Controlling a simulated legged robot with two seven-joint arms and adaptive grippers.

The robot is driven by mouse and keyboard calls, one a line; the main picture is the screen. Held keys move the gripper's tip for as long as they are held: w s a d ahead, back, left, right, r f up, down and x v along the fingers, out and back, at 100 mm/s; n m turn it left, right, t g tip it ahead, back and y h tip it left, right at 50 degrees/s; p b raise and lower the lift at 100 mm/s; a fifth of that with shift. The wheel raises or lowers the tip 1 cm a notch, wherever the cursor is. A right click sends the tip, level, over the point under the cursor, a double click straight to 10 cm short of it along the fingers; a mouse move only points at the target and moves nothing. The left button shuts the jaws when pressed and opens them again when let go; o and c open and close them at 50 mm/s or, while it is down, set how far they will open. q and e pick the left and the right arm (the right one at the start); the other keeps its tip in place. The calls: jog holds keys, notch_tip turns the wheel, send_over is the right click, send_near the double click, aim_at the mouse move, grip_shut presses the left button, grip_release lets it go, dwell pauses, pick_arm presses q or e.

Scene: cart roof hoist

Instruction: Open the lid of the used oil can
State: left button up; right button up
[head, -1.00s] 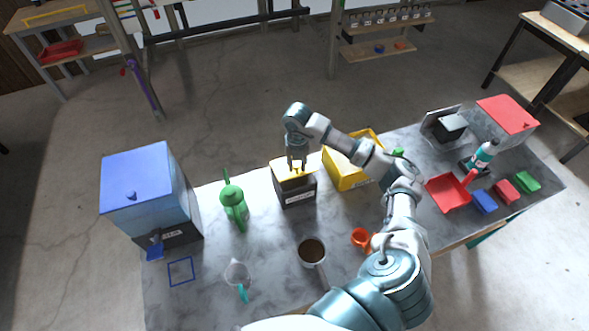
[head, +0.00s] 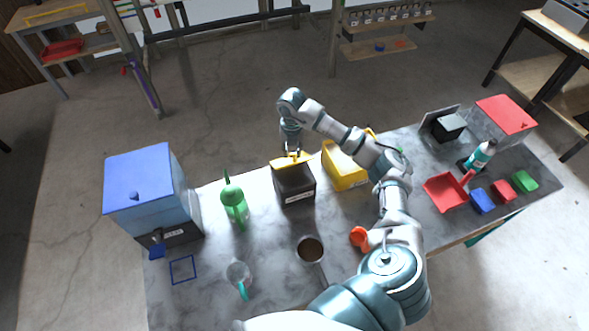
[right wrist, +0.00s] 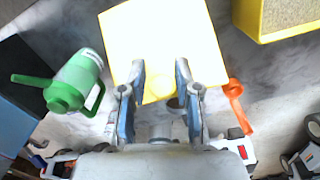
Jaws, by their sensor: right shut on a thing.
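The used oil can (head: 296,187) is a dark box with a white label on its front, standing near the back edge of the table. Its yellow lid (head: 284,162) is tilted up at the back of the can, and the dark inside shows. My right gripper (head: 293,153) is at the lid. In the right wrist view the lid (right wrist: 165,40) is a broad yellow panel, with my right gripper's fingers (right wrist: 160,85) on either side of its knob, shut on it. The knob is partly hidden in the head view. My left gripper is not in view.
A green can (head: 234,201) stands left of the oil can, and a yellow bin (head: 345,172) close on its right. A blue-lidded box (head: 150,185) stands at the left. A dark-filled cup (head: 311,250), a clear jug (head: 239,273) and an orange cup (head: 359,237) are in front.

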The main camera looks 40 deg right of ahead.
jog(key=shift+w+a+r, duration=0.15)
jog(key=shift+w+a, duration=0.05)
jog(key=shift+w, duration=0.05)
jog(key=shift+w+d+r, duration=0.2)
jog(key=shift+w+r, duration=0.25)
jog(key=shift+w, duration=0.3)
jog(key=shift+o, duration=0.2)
jog(key=shift+w+d+r+p, duration=0.15)
jog(key=shift+w+p, duration=0.1)
jog(key=shift+w, duration=0.15)
jog(key=shift+w+d+r+p, duration=0.1)
jog(key=shift+w+r+p, duration=0.1)
jog(key=shift+w, duration=0.25)
jog(key=shift+c, duration=0.2)
jog(key=shift+w+d, duration=0.1)
jog(key=shift+w, duration=0.15)
jog(key=shift+w+d, duration=0.25)
jog(key=shift+w, duration=0.45)
jog(key=shift+w+d, duration=0.25)
jog(key=shift+w, duration=0.4)
jog(key=shift+r, duration=0.1)
